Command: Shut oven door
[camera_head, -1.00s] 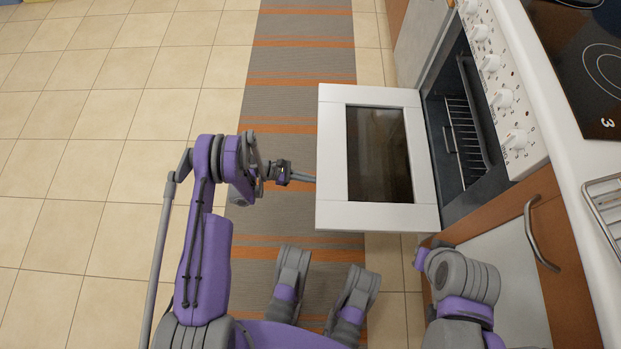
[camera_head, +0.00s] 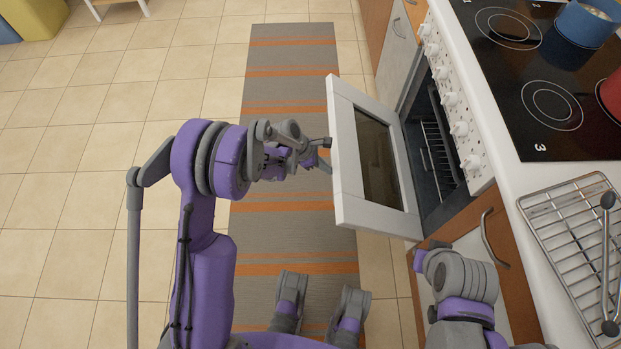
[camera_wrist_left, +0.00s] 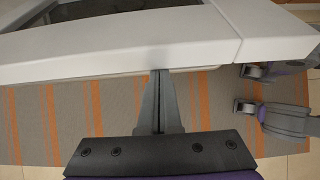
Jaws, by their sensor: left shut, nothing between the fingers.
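The oven door (camera_head: 345,150) is white with a dark glass pane. It hangs partly open, tilted up from the oven (camera_head: 435,150), whose dark inside with wire racks shows behind it. My left gripper (camera_head: 326,156) is at the outer, upper edge of the door, on its left side. In the left wrist view the shut fingers (camera_wrist_left: 161,90) reach under the white door edge (camera_wrist_left: 120,45), with their tips hidden or touching there. Nothing is between the fingers. My right arm shows at the bottom right, but its gripper is out of view.
A white control panel with knobs (camera_head: 450,97) is above the oven opening. The counter holds a black cooktop (camera_head: 540,95), a blue pot (camera_head: 588,22), a red pot (camera_head: 612,95) and a wire rack (camera_head: 575,235).

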